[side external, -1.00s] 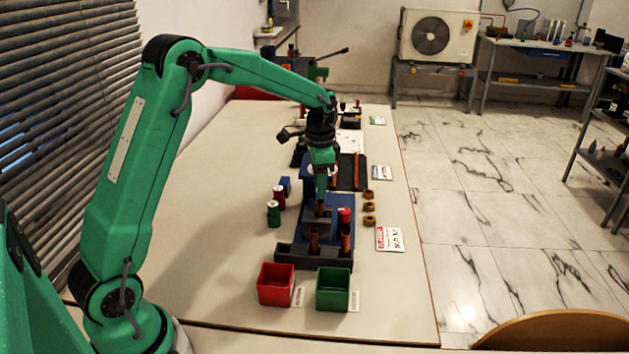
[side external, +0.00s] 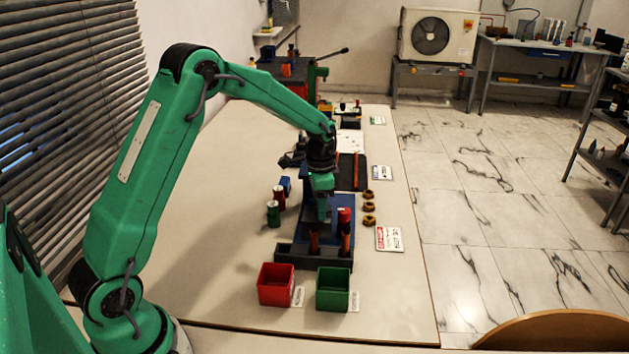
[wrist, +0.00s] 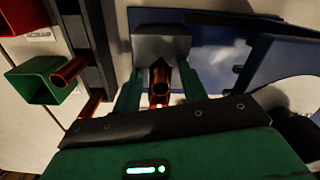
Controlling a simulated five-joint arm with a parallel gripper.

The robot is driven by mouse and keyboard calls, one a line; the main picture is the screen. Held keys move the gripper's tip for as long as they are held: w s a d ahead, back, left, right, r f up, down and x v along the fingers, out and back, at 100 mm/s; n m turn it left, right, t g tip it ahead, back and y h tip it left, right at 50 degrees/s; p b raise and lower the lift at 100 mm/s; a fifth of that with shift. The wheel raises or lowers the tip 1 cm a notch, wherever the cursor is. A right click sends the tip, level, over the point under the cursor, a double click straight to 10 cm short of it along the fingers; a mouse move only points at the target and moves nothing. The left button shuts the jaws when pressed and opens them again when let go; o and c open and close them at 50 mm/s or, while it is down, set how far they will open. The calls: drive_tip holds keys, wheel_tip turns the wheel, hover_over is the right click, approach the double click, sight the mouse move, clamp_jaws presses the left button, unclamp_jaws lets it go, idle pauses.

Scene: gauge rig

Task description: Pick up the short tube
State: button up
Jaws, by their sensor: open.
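A copper-coloured tube (wrist: 160,84) stands at the grey block (wrist: 161,45) in the wrist view, open end toward the camera. My gripper (wrist: 160,74) is open, with one green finger on each side of this tube. I cannot tell whether either finger touches it. In the side view my gripper (side external: 322,210) is low over the blue fixture (side external: 340,232) and hides this tube. Two more copper tubes stand in the dark rack, the left one (side external: 314,242) and the right one (side external: 346,242). I cannot tell their lengths for certain.
The dark rack (side external: 290,254) lies in front of the fixture. A red bin (side external: 276,287) and a green bin (side external: 333,291) stand nearer. The table's left part is clear.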

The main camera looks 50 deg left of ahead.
idle(0.4)
clamp_jaws()
drive_tip(key=shift+r, duration=0.2)
wheel_tip(320, 180, up, 10)
drive_tip(key=shift+f, duration=0.15)
idle(0.5)
idle(0.4)
